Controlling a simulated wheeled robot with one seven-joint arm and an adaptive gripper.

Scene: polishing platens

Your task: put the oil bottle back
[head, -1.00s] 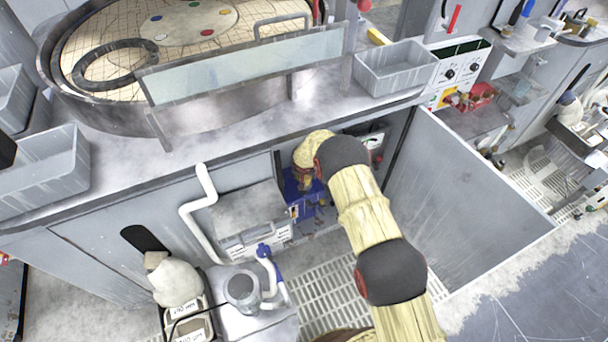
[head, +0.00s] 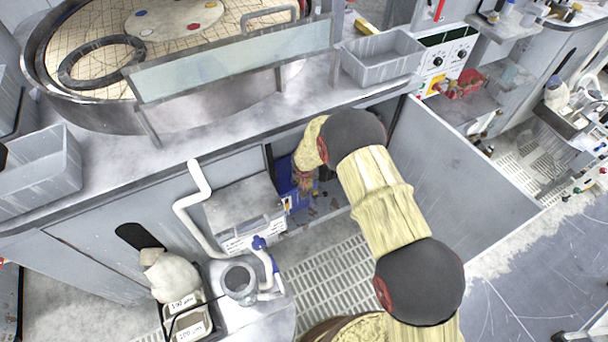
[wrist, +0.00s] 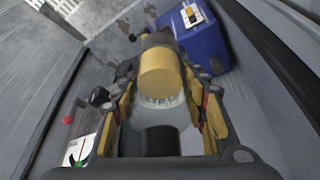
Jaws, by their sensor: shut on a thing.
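The oil bottle (wrist: 160,78) shows in the wrist view as a yellow cylinder with a pale lettered band, between my gripper's fingers. My gripper (wrist: 166,92) is shut on it, with one yellow-padded finger on each side. In the head view my gripper (head: 305,178) reaches down into the open cabinet under the counter, and the bottle cannot be made out there. A blue container (wrist: 203,38) with a label stands just beyond the bottle, to its upper right in the wrist view. It also shows partly behind my gripper in the head view (head: 287,196). The bottle's far end is hidden.
The open cabinet door (head: 460,165) stands right of my arm. A grey tray (head: 382,65) sits on the counter above.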

